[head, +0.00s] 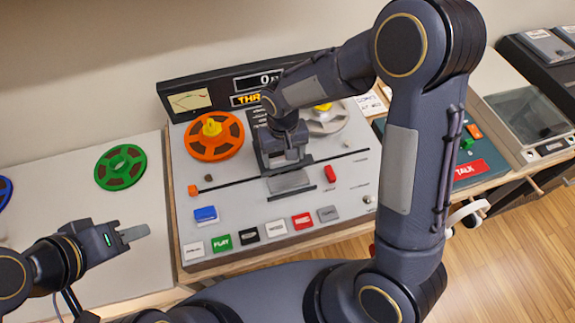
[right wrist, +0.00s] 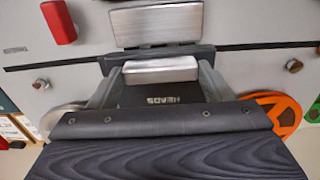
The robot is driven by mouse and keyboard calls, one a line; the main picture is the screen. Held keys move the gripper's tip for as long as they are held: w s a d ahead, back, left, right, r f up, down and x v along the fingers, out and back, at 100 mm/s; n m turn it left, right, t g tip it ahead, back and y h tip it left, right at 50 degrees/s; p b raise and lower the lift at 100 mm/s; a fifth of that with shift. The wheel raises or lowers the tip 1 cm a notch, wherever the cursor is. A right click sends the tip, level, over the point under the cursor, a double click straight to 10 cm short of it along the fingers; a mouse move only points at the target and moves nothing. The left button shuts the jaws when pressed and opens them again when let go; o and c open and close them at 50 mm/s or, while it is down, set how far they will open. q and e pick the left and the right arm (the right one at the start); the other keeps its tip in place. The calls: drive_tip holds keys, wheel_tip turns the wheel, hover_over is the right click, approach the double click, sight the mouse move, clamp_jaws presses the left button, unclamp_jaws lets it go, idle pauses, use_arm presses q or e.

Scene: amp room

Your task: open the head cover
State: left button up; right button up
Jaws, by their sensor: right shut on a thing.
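The tape machine (head: 345,185) stands on the bench with its top panel facing up. My right gripper (head: 283,160) reaches down to the dark head cover in the panel's middle, which it partly hides. In the right wrist view, the fingers (right wrist: 160,82) are shut on the silver bar (right wrist: 160,70) of the dark head cover (right wrist: 140,97), marked HEADS. A flat silver plate (right wrist: 155,24) lies beyond it; the plate also shows in the head view (head: 288,183). I cannot tell the cover's tilt. My left gripper (head: 130,235) is away at the lower left, holding nothing visible.
An orange reel (head: 214,137) and a grey reel (head: 327,121) flank the heads. A row of buttons (head: 262,232) lies along the front, with a red slider knob (head: 330,174) nearby. A green reel (head: 121,168) lies left. A TALK panel (head: 470,160) stands right.

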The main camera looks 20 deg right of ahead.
drive_tip(key=w, duration=0.5)
drive_tip(key=shift+w+a, duration=0.1)
drive_tip(key=o, duration=1.4)
drive_tip(key=shift+r, duration=0.1)
wheel_tip(320, 180, up, 8)
drive_tip(key=shift+f+b, duration=0.15)
drive_tip(key=shift+b, duration=0.2)
